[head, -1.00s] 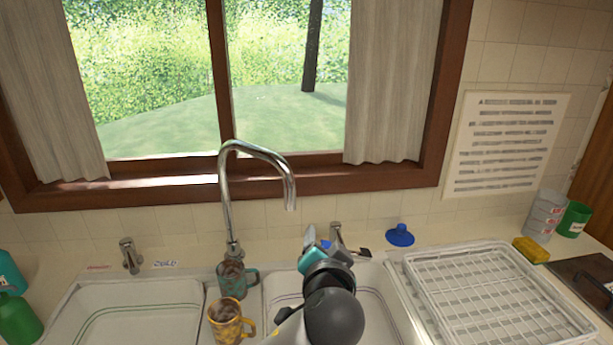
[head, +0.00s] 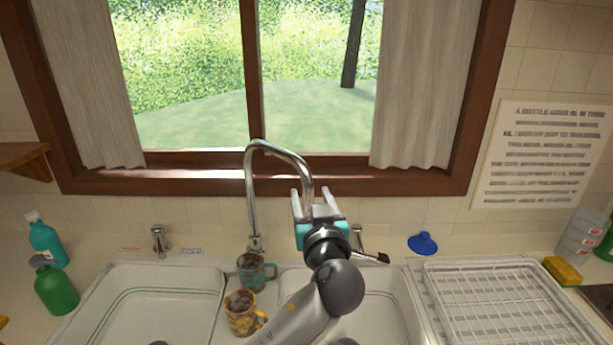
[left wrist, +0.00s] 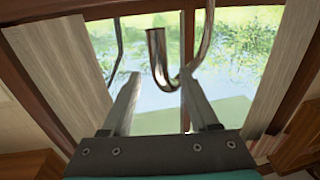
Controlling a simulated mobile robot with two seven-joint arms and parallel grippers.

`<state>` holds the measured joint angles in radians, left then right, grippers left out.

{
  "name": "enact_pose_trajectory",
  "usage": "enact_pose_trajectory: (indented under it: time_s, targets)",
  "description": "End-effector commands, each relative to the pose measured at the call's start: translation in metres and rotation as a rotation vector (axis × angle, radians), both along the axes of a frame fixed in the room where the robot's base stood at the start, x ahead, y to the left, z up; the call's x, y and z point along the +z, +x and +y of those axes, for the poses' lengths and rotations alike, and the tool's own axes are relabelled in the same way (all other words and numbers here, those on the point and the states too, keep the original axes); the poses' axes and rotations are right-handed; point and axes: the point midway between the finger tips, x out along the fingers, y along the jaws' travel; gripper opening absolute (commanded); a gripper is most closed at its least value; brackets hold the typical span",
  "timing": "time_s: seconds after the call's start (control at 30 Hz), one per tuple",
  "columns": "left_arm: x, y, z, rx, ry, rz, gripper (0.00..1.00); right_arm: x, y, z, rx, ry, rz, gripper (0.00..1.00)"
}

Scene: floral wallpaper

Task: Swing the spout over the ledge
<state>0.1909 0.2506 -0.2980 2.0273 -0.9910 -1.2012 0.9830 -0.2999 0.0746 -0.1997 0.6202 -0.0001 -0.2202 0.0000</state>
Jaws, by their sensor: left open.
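The chrome spout (head: 252,190) rises behind the sinks, arches over and has its open end to the right, toward the right basin's side. The ledge (head: 271,296) is the strip between the two basins, with mugs on it. My left gripper (head: 312,193) is open, its fingers pointing up, one on each side of the spout's downturned end as seen from the head. In the left wrist view the spout end (left wrist: 157,58) shows between the two fingertips (left wrist: 160,78). Whether a finger touches it cannot be told. My right gripper is out of view.
A teal mug (head: 251,272) and a yellow mug (head: 240,313) stand close below the spout. Tap handles (head: 160,241) flank it. A white dish rack (head: 500,300) is at right, bottles (head: 55,287) at left. The window (head: 200,80) is behind.

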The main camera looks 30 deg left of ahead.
Motion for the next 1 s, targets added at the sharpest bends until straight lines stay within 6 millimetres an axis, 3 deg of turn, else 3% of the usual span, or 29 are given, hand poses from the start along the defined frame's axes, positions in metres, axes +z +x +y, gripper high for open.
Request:
enact_pose_trajectory:
  time_s: [0.2,0.43,0.87,1.0]
  targets:
    - [0.002,0.031,0.026,0.002,0.004,0.000,0.61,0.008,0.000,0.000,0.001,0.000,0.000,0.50]
    - [0.001,0.050,0.041,-0.001,0.001,0.001,0.61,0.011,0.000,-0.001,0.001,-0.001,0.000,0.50]
    - [-0.001,0.056,0.046,-0.001,0.000,0.001,0.61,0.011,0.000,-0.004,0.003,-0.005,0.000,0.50]
    - [0.000,0.056,0.046,-0.001,0.000,0.001,0.46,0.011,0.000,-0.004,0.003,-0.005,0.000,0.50]
